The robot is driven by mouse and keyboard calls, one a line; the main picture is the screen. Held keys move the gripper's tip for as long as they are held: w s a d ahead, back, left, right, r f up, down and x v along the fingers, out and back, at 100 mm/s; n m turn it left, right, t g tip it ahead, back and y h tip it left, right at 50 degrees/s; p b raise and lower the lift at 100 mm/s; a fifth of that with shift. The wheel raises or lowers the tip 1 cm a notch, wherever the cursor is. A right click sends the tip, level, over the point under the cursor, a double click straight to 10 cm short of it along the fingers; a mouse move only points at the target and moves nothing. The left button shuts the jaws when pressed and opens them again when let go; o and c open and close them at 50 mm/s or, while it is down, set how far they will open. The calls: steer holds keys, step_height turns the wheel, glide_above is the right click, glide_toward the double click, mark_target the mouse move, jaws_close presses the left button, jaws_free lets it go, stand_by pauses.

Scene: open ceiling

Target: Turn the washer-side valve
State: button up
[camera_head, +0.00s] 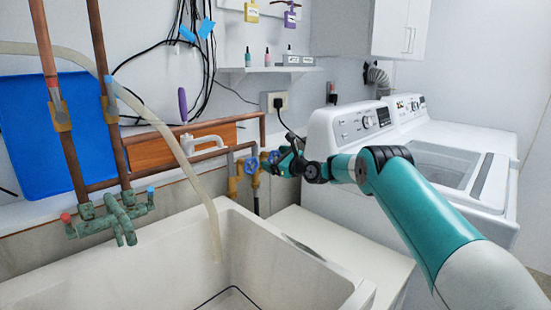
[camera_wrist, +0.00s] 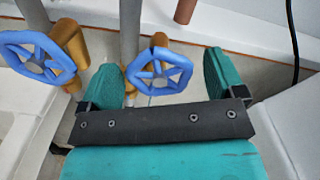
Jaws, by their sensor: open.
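Two blue handwheel valves on brass bodies sit on pipes behind the sink. The washer-side valve (camera_head: 273,157) is the right one, partly hidden by my gripper in the head view. In the wrist view, its blue spoked wheel (camera_wrist: 159,71) shows between my fingers, closer to the left one; I cannot tell whether they touch. The other valve (camera_head: 251,165) is to its left; its wheel (camera_wrist: 37,57) lies outside the left finger in the wrist view. My gripper (camera_wrist: 161,64) is open, its teal fingers on either side of the washer-side wheel.
A white utility sink (camera_head: 345,296) with a beige hose (camera_head: 205,185) fills the lower left. Copper pipes and a green corroded faucet (camera_head: 115,217) stand at its back. White washing machines (camera_head: 345,125) stand at right. A black cable (camera_wrist: 293,45) hangs right of my gripper.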

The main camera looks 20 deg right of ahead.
steer(key=shift+w, duration=0.2)
steer(key=c, duration=0.9)
steer(key=shift+d, duration=0.1)
steer(key=shift+n+b, duration=0.3)
steer(key=shift+b, duration=0.05)
